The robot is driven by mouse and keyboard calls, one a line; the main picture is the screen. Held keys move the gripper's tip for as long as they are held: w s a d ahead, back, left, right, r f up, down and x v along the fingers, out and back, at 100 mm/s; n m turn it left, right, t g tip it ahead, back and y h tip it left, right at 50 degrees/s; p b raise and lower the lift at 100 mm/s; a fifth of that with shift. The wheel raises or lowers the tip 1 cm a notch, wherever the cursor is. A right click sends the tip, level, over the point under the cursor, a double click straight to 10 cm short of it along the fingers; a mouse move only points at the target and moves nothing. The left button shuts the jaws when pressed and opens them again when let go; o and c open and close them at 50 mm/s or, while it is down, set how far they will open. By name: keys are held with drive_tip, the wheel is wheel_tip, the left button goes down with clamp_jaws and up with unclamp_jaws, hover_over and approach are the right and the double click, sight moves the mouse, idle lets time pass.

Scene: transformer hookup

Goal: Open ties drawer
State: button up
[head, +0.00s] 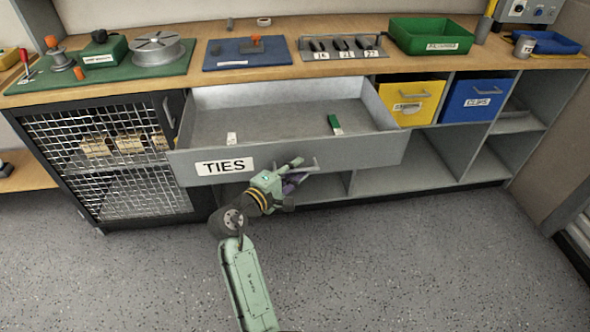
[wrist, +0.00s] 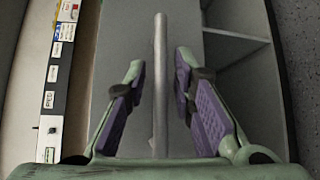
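The grey ties drawer (head: 290,163), with a white "TIES" label on its front, is pulled out from under the bench in the head view. Inside it lie a small white item (head: 232,138) and a small green and white item (head: 335,125). My gripper (head: 302,170) is at the drawer front, right of the label. In the wrist view the drawer's bar handle (wrist: 161,85) runs between my gripper's purple-padded fingers (wrist: 160,75). The fingers are spread, with a gap on each side of the bar. The handle is partly hidden by my gripper in the head view.
A mesh-door cabinet (head: 105,150) is left of the drawer. Yellow (head: 410,102) and blue (head: 475,98) bins sit in the shelves to the right. The bench top holds a green tray (head: 432,36) and fixtures. The floor (head: 420,260) in front is clear.

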drive_tip(key=shift+o, duration=0.4)
drive_tip(key=v, duration=1.2)
